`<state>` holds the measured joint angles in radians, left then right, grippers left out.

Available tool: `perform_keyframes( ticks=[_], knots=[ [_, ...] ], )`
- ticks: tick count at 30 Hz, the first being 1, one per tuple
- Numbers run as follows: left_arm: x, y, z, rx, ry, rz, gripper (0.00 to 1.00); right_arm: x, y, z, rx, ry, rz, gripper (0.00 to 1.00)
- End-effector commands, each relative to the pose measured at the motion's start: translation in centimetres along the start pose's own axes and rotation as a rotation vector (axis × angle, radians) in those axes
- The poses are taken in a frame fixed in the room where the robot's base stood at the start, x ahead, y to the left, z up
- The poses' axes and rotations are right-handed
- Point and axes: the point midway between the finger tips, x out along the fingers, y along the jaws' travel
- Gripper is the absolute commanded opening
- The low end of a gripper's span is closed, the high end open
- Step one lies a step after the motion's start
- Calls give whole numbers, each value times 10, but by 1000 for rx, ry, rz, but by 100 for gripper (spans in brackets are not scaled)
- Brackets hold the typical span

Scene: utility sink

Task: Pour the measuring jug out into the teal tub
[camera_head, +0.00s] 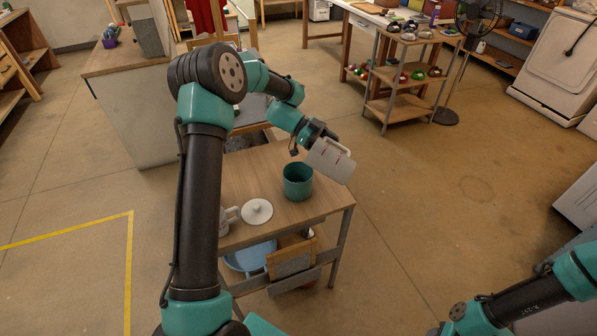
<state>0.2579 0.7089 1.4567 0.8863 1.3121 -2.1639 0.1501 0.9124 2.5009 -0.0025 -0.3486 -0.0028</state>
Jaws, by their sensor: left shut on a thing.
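The white measuring jug (329,161) with red marks is in the grip of my left gripper (311,147), which is shut on it. The jug is held tilted in the air, just above and to the right of the teal tub in the picture. The teal tub (298,183) stands upright with its mouth up on the small wooden table. I cannot make out any contents in the jug or the tub. Part of my right arm shows at the lower right, but its gripper is not in view.
On the table (318,207), a white lid-like disc with a knob (257,211) lies left of the tub, and a pale handled vessel (229,217) stands partly behind my left arm. A lower shelf holds a blue basin (250,258). The floor to the right is clear.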

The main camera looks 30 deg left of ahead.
Motion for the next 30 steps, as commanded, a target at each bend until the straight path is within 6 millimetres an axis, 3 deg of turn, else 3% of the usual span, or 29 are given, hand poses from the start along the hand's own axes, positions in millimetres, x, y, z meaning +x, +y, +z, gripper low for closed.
perform_keyframes(
  ticks=[13,22,30],
  knots=[
    [8,0,8,1,-70,4,2,0,0,0,0,0,0,43],
    [26,-2,33,3,-262,10,2,0,0,0,0,0,0,43],
    [32,-2,38,5,-436,9,2,0,0,0,0,0,0,43]
  ],
)
